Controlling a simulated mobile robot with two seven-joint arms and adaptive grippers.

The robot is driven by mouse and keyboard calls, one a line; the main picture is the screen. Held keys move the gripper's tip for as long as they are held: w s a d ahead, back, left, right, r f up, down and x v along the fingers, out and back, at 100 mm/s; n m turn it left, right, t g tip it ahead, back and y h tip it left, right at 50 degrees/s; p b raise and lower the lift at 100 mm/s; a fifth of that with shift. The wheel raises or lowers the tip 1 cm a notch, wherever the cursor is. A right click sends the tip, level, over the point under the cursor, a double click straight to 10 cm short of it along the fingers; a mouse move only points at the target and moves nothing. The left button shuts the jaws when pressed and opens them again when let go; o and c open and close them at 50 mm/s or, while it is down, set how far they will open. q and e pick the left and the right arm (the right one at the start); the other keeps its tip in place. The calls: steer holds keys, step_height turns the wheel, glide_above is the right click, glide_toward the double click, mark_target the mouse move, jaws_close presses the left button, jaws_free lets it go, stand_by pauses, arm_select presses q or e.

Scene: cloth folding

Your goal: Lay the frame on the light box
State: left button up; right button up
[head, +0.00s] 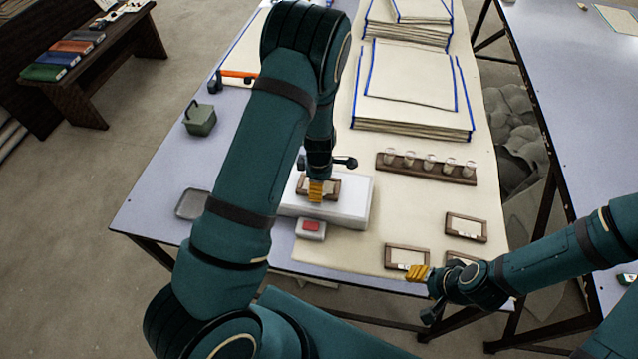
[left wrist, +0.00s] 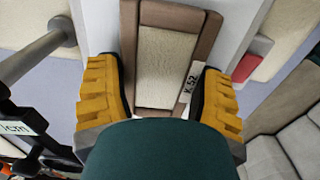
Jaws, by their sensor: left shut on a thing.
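The frame (head: 332,184), brown-rimmed with a pale panel, is at the top of the white light box (head: 358,208) in the head view. I cannot tell whether it rests on the box or hangs just above it. My left gripper (head: 316,191) is shut on the frame from above. In the left wrist view the frame (left wrist: 168,62) sits between the two yellow fingers, with a label reading "K 52" on its rim; the white light box (left wrist: 232,25) shows beside it. My right gripper (head: 416,273) is beside another frame (head: 405,247); its fingers are too small to read.
A grey unit with a red button (head: 311,226) stands in front of the light box. More frames (head: 466,227) lie at right. A rack of glass jars (head: 426,168) and cloth stacks (head: 412,88) stand behind. A grey tray (head: 192,204) and green container (head: 200,119) are left.

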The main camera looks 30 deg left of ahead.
arm_select(q)
steer(key=o, duration=1.1)
steer(key=shift+f, duration=0.15)
step_height(320, 180, up, 12)
steer(key=p, duration=0.3)
steer(key=s+d+f+m, duration=0.1)
steer(key=s+f+m, duration=0.1)
steer(key=s+d+f+m, duration=0.2)
steer(key=f+m, duration=0.1)
steer(key=s+d+f+m+h, duration=0.1)
steer(key=s+f+m, duration=0.1)
steer(key=s+m, duration=0.1)
steer(key=shift+d+f, duration=0.2)
steer(key=shift+f, duration=0.2)
steer(key=s+d+f+m+t+h, duration=0.1)
steer(key=s+d+m+t+h, duration=0.1)
steer(key=s+d+m, duration=0.4)
steer(key=d+m, duration=0.3)
steer(key=m, duration=0.2)
steer(key=shift+s+d+h, duration=0.3)
steer(key=shift+s+h, duration=0.1)
arm_select(e)
steer(key=shift+w+r, duration=0.2)
steer(key=shift+r, duration=0.45)
steer(key=shift+w+r, duration=0.2)
steer(key=shift+r, duration=0.4)
